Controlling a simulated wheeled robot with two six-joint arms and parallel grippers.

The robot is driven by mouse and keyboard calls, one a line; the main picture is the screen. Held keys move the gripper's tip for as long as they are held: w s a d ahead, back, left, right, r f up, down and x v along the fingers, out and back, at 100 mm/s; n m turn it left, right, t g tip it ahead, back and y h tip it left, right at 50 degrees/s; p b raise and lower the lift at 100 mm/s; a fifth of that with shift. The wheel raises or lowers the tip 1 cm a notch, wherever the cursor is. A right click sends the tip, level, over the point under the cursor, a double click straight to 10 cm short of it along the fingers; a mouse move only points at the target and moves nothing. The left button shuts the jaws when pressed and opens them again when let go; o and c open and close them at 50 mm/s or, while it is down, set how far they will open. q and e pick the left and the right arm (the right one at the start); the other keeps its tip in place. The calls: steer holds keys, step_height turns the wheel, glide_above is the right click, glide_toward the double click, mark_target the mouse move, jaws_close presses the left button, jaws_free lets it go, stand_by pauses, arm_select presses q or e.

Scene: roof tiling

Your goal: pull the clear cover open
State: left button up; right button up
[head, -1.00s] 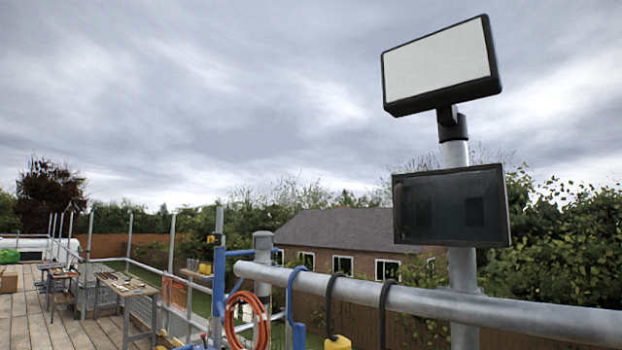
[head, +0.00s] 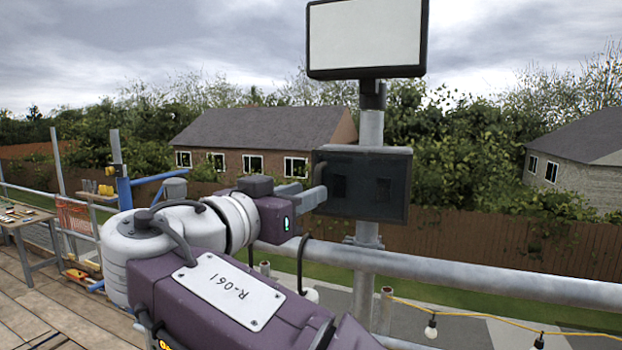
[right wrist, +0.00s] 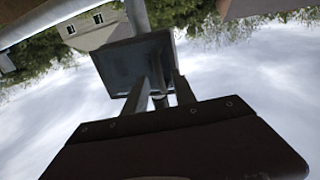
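A dark box with a see-through front, the clear cover (head: 375,188), hangs on the grey pole below a white floodlight. The cover looks shut flat against the box, and two darker shapes show dimly behind it. A grey handle (head: 320,172) stands out at its left edge. My right gripper (head: 304,197) is at that left edge, by the handle. In the right wrist view the fingers of the right gripper (right wrist: 158,82) are apart, pointing at the box, with a thin bar between them. I cannot tell whether they touch it. My left gripper is out of view.
The floodlight (head: 368,38) sits on the pole (head: 368,235) above the box. A thick grey rail (head: 480,279) crosses in front, just below the box. A string of bulbs (head: 431,328) hangs lower right. A work table (head: 25,215) stands at the far left. The space right of the box is clear.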

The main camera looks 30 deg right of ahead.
mark_target(356, 189)
steer(key=x, duration=0.3)
steer(key=shift+s+d+p, duration=0.2)
steer(key=shift+p, duration=0.2)
steer(key=c, duration=0.7)
steer(key=shift+w+a, duration=0.1)
steer(key=shift+a, duration=0.15)
steer(key=shift+d, duration=0.1)
stand_by(0.3)
